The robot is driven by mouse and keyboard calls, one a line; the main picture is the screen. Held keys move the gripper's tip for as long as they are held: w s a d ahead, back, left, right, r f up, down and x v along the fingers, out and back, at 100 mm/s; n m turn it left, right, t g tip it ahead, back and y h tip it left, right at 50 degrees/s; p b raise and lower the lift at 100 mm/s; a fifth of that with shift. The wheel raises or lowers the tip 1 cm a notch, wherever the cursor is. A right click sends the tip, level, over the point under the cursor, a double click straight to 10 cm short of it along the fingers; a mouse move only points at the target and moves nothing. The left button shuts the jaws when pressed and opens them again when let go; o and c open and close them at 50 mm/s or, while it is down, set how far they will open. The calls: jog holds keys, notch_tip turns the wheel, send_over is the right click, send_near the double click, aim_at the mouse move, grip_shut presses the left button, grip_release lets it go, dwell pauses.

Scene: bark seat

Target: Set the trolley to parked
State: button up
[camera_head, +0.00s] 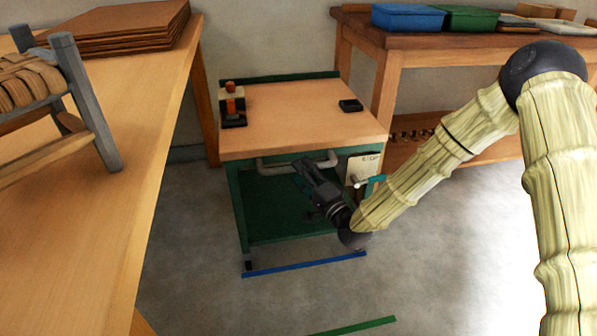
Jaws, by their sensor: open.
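The trolley (297,112) stands on the floor in the middle, with a pale wooden top and a green frame. A pale grey bar handle (275,166) runs along its near side below the top. A small pale card (361,167) with dark lettering, too small to read surely, hangs at its right front, with a teal-ended lever (376,179) beside it. My gripper (304,172) is open, in front of the trolley just below the handle. I cannot tell if it touches the handle. My gripper and wrist hide part of the lower shelf.
A blue strip (305,265) lies on the floor at the trolley's near feet; a green strip (352,326) lies nearer. A wooden table (130,185) fills the left. A workbench (385,85) with trays stands behind right. The trolley top carries small items. Floor in front is clear.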

jog(key=shift+x, duration=1.15)
jog(key=shift+c, duration=0.2)
grip_shut()
